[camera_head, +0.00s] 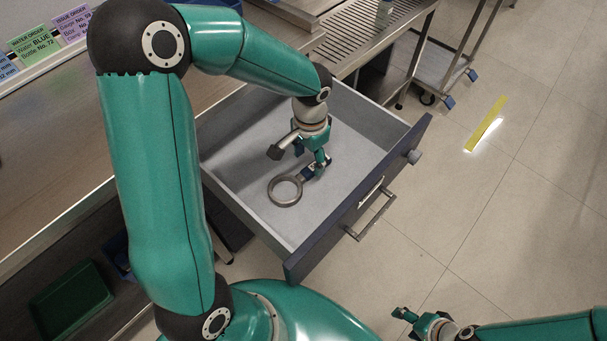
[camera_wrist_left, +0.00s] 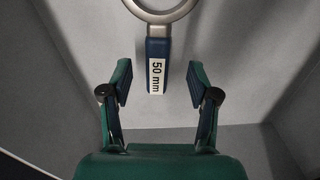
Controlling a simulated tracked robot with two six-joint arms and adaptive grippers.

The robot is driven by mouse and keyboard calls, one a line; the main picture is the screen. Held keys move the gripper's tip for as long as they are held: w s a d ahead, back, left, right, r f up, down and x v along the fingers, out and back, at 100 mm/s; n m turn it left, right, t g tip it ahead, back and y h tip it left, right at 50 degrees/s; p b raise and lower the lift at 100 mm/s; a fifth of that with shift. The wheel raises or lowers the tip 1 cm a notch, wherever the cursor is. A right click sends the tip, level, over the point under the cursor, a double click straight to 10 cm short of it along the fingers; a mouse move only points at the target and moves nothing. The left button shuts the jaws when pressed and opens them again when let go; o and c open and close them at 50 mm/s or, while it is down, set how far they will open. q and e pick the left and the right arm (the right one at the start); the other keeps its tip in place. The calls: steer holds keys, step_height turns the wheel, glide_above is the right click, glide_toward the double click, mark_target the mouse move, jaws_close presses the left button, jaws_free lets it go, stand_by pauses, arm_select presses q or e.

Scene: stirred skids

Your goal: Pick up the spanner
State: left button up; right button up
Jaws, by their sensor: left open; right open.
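The spanner (camera_head: 284,191) lies on the grey floor of an open drawer. It has a metal ring at one end and a dark blue handle. In the left wrist view the spanner's handle (camera_wrist_left: 157,45) carries a white "50 mm" label and its end points toward my gripper. My left gripper (camera_head: 298,161) is open over the drawer, near the handle. In the left wrist view its fingers (camera_wrist_left: 159,82) stand either side of the handle's end, with gaps on both sides. The exact height above the handle is hard to tell. My right gripper (camera_head: 409,323) is open and empty over the floor.
The drawer (camera_head: 244,211) has grey walls and a dark blue front with a handle (camera_head: 375,216). A steel worktop (camera_head: 50,160) is at left, with coloured order cards (camera_head: 35,42). A green bin (camera_head: 72,303) sits below it. The tiled floor at right is mostly clear.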

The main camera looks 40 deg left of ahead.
mark_target(310, 169)
arm_select(q)
step_height(310, 169, down, 4)
steer(key=shift+d+r, duration=0.1)
jaws_close()
stand_by(0.4)
